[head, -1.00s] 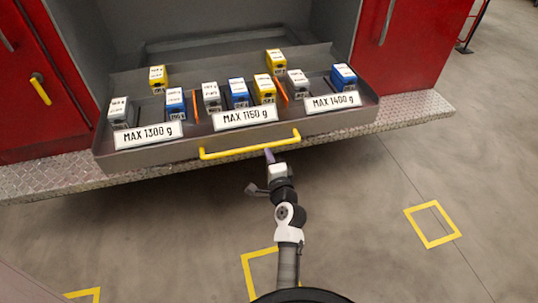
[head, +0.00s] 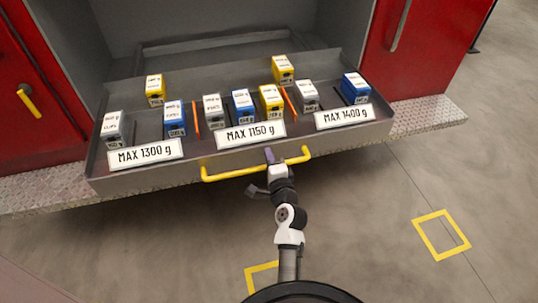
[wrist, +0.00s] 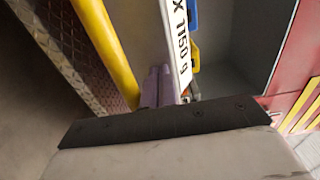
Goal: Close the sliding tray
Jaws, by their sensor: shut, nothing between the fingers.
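The sliding tray (head: 210,165) is a grey drawer pulled out of a compartment between red panels. It holds several white, blue and yellow boxes. A yellow bar handle (head: 235,173) runs along its front and also shows in the wrist view (wrist: 104,45). My gripper (head: 269,155) is shut and empty, its purple fingers at the tray's front, by the handle just under the middle "MAX 1150 g" label (head: 243,134). In the wrist view the fingers (wrist: 158,85) lie between the handle and the label. I cannot tell whether they touch the tray front.
A diamond-plate step (head: 420,117) runs below the tray along the red cabinet. A red door with a yellow handle (head: 32,103) is at left. The grey floor is open, with yellow square markings (head: 441,234).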

